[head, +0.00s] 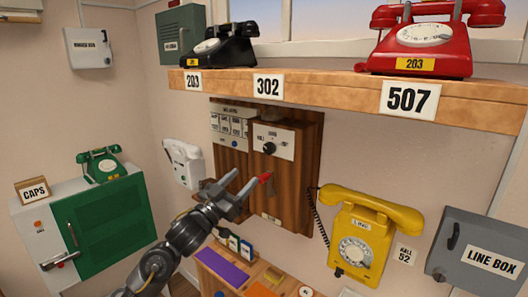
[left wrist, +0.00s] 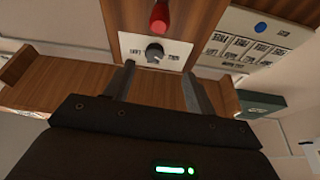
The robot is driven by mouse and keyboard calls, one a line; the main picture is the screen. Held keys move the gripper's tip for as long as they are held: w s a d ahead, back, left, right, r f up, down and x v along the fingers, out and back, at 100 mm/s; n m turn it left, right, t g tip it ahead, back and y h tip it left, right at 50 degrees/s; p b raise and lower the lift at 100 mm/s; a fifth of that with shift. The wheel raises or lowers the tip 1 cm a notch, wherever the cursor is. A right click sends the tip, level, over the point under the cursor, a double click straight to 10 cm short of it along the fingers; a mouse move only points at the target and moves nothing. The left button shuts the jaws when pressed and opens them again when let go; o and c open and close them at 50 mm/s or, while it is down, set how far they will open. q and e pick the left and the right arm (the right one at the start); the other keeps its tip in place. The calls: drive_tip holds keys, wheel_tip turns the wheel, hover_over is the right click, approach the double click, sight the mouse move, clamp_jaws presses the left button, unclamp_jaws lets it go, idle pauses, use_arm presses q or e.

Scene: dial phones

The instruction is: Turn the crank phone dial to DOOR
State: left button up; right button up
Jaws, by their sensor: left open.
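The crank phone (head: 292,178) is a brown wooden box on a wooden wall board in the middle of the head view. Its white label plate (head: 285,142) carries a round black dial (head: 268,148); small words stand around it, one above reading like DOOR. Which word the dial points at is too small to tell. A red-tipped handle (head: 265,178) sticks out below the dial. My left gripper (head: 243,181) is open and empty, in front of the box and below the dial. In the left wrist view the dial (left wrist: 155,53) lies between and beyond the fingers (left wrist: 160,78). My right gripper is out of view.
A panel of small labels (head: 231,126) is left of the crank phone. A yellow phone (head: 363,235) with a coiled cord hangs at right, a white phone (head: 184,162) at left. A wooden shelf (head: 340,88) with black and red phones runs above.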

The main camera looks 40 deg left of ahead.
sight(267, 149)
use_arm(q)
drive_tip(key=w+r+p, duration=0.1)
drive_tip(key=w, duration=0.1)
drive_tip(key=w+r+p, duration=0.2)
drive_tip(key=w, duration=0.1)
drive_tip(key=w+r+p, duration=0.1)
drive_tip(key=w+r, duration=0.1)
drive_tip(key=w, duration=0.1)
drive_tip(key=shift+d+r, duration=0.25)
drive_tip(key=shift+d, duration=0.1)
drive_tip(key=shift+w+r+p, duration=0.1)
drive_tip(key=shift+w+p, duration=0.25)
drive_tip(key=shift+w, duration=0.3)
drive_tip(key=shift+m, duration=0.3)
drive_tip(key=c, duration=1)
